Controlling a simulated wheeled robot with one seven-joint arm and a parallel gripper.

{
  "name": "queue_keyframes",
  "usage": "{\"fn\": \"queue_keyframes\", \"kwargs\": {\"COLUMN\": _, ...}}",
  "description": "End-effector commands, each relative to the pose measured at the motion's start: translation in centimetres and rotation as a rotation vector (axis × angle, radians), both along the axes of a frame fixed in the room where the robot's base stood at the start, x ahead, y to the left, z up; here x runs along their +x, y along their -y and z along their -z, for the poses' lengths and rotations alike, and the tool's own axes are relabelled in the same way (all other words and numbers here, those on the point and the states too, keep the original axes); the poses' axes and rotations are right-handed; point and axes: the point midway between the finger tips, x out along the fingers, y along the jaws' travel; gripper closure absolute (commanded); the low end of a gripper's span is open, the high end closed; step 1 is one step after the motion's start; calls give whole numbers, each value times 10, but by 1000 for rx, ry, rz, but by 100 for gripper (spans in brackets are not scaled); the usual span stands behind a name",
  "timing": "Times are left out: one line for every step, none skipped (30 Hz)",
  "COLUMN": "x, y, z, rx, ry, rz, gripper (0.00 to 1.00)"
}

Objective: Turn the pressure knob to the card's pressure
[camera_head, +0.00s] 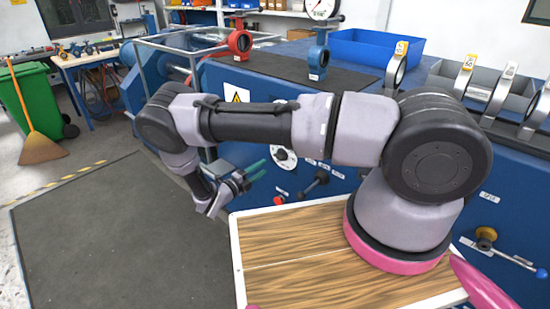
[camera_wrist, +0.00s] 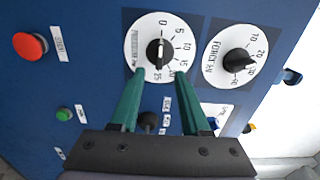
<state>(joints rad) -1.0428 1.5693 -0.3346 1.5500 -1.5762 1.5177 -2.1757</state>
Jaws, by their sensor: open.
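The pressure knob (camera_wrist: 157,53) is black and sits at the middle of a white round dial (camera_wrist: 141,31) marked from 0 to 25. Its light mark appears to point up toward the 0. A dial (camera_head: 283,160) on the blue panel shows in the head view, partly behind my arm. My gripper (camera_wrist: 160,73) has green fingers, open and empty, with the tips over the dial's lower edge, on either side below the knob. In the head view my gripper (camera_head: 260,169) is in front of the panel. I cannot make out a pressure card.
A second dial, for force, with a black knob (camera_wrist: 239,62) is close on the right. A red button (camera_wrist: 30,46) and green button (camera_wrist: 63,114) are on the left. A black lever (camera_head: 315,184) sticks out of the panel. Valves (camera_head: 240,43) stand on the bench above.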

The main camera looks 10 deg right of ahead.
Motion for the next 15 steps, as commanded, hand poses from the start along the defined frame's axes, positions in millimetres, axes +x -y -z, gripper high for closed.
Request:
{"fn": "queue_keyframes", "kwargs": {"x": 5, "y": 9, "z": 0, "rx": 0, "ry": 0, "rz": 6, "gripper": 54}}
{"fn": "queue_keyframes", "kwargs": {"x": 8, "y": 14, "z": 0, "rx": 0, "ry": 0, "rz": 6, "gripper": 54}}
{"fn": "queue_keyframes", "kwargs": {"x": 13, "y": 20, "z": 0, "rx": 1, "ry": -1, "rz": 5, "gripper": 54}}
{"fn": "queue_keyframes", "kwargs": {"x": 17, "y": 26, "z": 0, "rx": 1, "ry": -1, "rz": 7, "gripper": 54}}
{"fn": "queue_keyframes", "kwargs": {"x": 20, "y": 30, "z": 0, "rx": 1, "ry": -1, "rz": 7, "gripper": 54}}
{"fn": "queue_keyframes", "kwargs": {"x": 25, "y": 36, "z": 0, "rx": 1, "ry": 0, "rz": 6, "gripper": 54}}
{"fn": "queue_keyframes", "kwargs": {"x": 28, "y": 41, "z": 0, "rx": 2, "ry": 1, "rz": 7, "gripper": 54}}
{"fn": "queue_keyframes", "kwargs": {"x": 31, "y": 45, "z": 0, "rx": 2, "ry": 0, "rz": 6, "gripper": 54}}
{"fn": "queue_keyframes", "kwargs": {"x": 35, "y": 51, "z": 0, "rx": 2, "ry": 0, "rz": 6, "gripper": 54}}
{"fn": "queue_keyframes", "kwargs": {"x": 38, "y": 54, "z": 0, "rx": 2, "ry": 0, "rz": 6, "gripper": 54}}
{"fn": "queue_keyframes", "kwargs": {"x": 40, "y": 58, "z": 0, "rx": 3, "ry": 0, "rz": 6, "gripper": 54}}
{"fn": "queue_keyframes", "kwargs": {"x": 43, "y": 61, "z": 0, "rx": 3, "ry": 1, "rz": 6, "gripper": 54}}
{"fn": "queue_keyframes", "kwargs": {"x": 45, "y": 64, "z": 0, "rx": 3, "ry": 1, "rz": 5, "gripper": 54}}
{"fn": "queue_keyframes", "kwargs": {"x": 47, "y": 67, "z": 0, "rx": 3, "ry": 1, "rz": 5, "gripper": 54}}
{"fn": "queue_keyframes", "kwargs": {"x": 49, "y": 69, "z": 0, "rx": 3, "ry": 1, "rz": 4, "gripper": 54}}
